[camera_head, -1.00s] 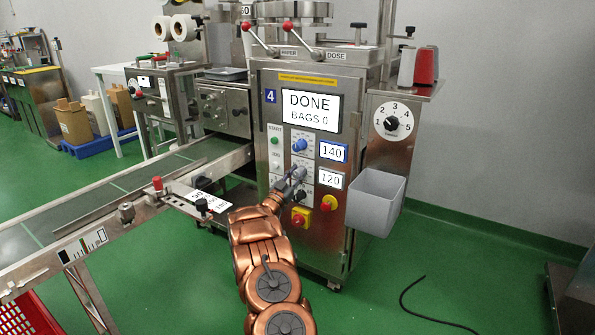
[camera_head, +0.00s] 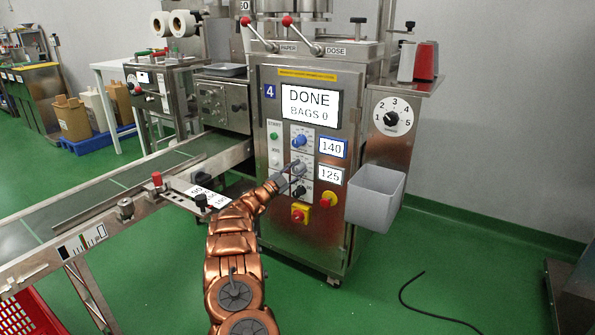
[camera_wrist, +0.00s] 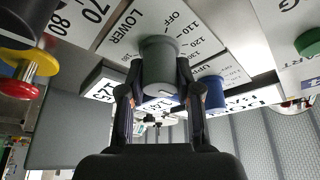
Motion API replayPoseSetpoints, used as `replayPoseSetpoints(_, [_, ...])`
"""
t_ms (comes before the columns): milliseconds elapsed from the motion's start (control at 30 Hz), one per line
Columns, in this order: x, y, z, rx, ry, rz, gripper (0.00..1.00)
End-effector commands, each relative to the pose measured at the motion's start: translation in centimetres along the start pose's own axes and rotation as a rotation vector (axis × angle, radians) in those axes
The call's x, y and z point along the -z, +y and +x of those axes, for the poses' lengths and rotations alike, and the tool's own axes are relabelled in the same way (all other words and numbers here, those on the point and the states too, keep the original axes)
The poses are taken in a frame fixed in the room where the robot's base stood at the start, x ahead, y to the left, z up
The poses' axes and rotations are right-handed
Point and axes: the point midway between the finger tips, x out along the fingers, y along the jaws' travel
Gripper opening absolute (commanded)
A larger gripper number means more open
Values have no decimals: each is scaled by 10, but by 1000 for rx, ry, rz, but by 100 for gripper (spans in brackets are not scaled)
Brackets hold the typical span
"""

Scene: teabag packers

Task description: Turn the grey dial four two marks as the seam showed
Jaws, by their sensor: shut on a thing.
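The grey dial (camera_wrist: 158,49), labelled LOWER in the wrist view, sits between my two fingers. It also shows in the head view (camera_head: 299,166), partly covered by the fingertips. My gripper (camera_wrist: 158,88) is shut on it, one finger on each side. In the head view my gripper (camera_head: 291,175) reaches the front panel of machine 4. The lower display (camera_head: 331,176) beside the dial reads 125. The scale numbers around the dial are only partly readable, and its pointer is hidden.
A blue dial (camera_head: 300,141) sits just above, beside a display (camera_head: 332,148) reading 140. A black knob (camera_head: 300,192) and a red-yellow switch (camera_head: 327,200) are close below. The main screen (camera_head: 311,105) reads DONE, BAGS 0. A grey bin (camera_head: 375,198) hangs at the right.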

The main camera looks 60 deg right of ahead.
Motion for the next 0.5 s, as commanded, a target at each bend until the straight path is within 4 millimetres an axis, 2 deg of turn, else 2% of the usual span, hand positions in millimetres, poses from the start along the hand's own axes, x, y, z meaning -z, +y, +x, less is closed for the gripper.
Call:
replayPoseSetpoints(433, [1,0,2,-4,2,9,0])
replayPoseSetpoints(467, [1,0,2,-4,2,9,34])
replayPoseSetpoints(500, [1,0,2,-4,2,9,38])
